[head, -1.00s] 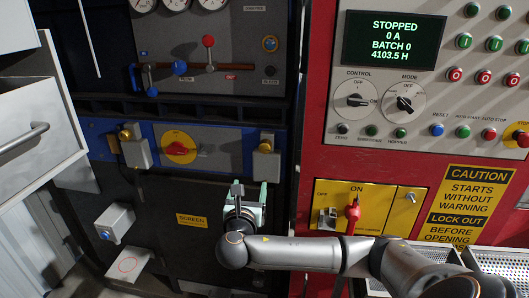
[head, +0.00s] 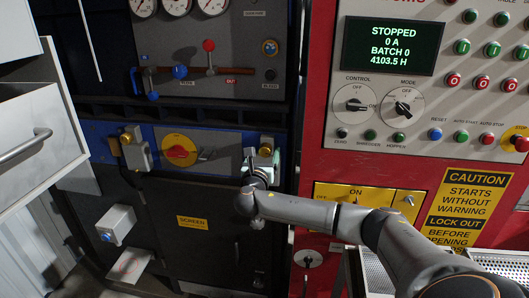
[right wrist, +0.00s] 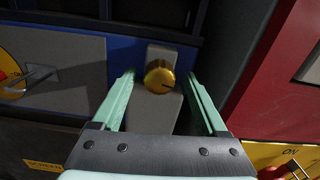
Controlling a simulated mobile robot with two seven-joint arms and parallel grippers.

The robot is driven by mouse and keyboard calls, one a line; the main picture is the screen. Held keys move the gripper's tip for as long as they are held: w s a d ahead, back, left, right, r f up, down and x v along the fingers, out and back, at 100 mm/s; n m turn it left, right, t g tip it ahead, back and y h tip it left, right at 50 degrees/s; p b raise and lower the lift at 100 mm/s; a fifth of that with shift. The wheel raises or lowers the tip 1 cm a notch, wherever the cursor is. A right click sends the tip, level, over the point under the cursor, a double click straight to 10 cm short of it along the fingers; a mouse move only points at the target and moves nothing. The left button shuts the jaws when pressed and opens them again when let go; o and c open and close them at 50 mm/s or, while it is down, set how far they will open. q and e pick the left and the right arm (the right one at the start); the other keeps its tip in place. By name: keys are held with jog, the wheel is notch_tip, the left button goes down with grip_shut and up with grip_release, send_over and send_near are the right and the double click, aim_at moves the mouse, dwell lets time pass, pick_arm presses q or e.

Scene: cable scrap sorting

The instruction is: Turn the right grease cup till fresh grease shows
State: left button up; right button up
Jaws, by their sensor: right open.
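The right grease cup, a brass knob with a dark mark (right wrist: 159,77), sits on a grey block on the blue panel; in the head view its brass top (head: 265,151) shows just above my right gripper (head: 262,158). In the right wrist view my right gripper (right wrist: 160,95) is open, its pale green fingers on either side of the cup and apart from it. I see no grease on the cup. The left grease cup (head: 127,138) is on a similar grey block. My left gripper is not in view.
A red rotary switch (head: 180,152) with a lever sits between the cups. A yellow switch plate (head: 368,196) and red control cabinet (head: 318,150) stand to the right. A white drawer unit (head: 28,135) is at the left.

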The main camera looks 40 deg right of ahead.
jog(key=shift+w+d, duration=0.15)
jog(key=shift+d, duration=0.05)
jog(key=shift+c, duration=0.3)
grip_shut()
dwell(0.3)
